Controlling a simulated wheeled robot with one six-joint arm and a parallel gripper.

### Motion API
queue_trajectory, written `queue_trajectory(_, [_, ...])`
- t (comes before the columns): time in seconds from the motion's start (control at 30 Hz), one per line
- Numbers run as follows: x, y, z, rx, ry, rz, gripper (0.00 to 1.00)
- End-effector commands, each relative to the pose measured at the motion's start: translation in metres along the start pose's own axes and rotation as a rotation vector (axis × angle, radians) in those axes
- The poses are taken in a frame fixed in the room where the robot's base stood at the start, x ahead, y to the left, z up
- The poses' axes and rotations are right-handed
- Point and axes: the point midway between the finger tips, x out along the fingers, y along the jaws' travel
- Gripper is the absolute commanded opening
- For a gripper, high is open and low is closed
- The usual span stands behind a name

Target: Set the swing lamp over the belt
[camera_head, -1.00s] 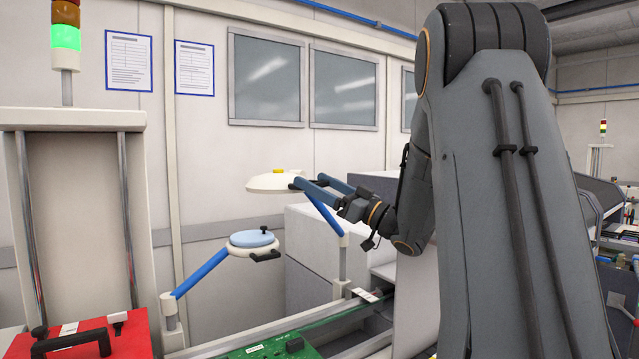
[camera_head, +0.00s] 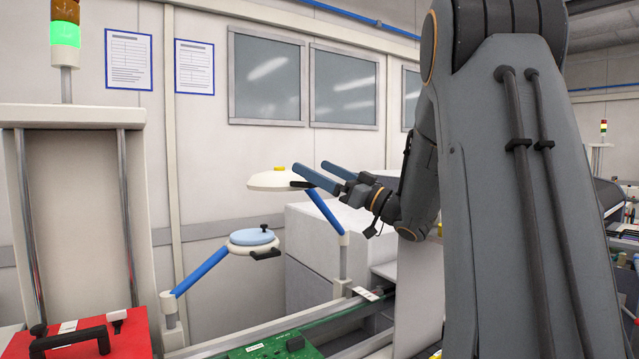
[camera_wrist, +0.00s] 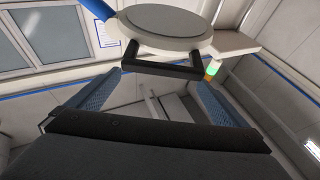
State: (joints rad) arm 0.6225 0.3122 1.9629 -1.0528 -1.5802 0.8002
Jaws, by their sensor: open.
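A cream lamp head (camera_head: 272,181) with a yellow knob on top sits on a blue swing arm (camera_head: 325,211) fixed to a white post. Its dark handle (camera_head: 302,185) points right. My gripper (camera_head: 312,167) is open and empty at that handle's side, its fingers apart. In the wrist view the underside of a round pale head (camera_wrist: 165,25) and a black handle (camera_wrist: 160,62) show just beyond and between my blue fingers (camera_wrist: 150,90). I cannot tell whether they touch. The belt line (camera_head: 340,309) runs below, with a green board (camera_head: 270,347) on it.
A second arm with a light-blue round top (camera_head: 252,237) and dark handle stands left of the lamp. A red case (camera_head: 85,340) is at lower left beside a cream frame (camera_head: 75,118). A grey cabinet (camera_head: 310,245) stands behind the lamp post.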

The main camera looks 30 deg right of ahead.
Motion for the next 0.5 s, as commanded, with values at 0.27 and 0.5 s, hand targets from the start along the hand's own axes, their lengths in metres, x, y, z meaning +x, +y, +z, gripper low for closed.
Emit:
queue_trajectory(0.27, [0.020, 0.000, -0.047, -0.005, 0.002, -0.002, 0.98])
queue_trajectory(0.5, [0.028, 0.000, -0.068, -0.002, 0.001, -0.001, 0.98])
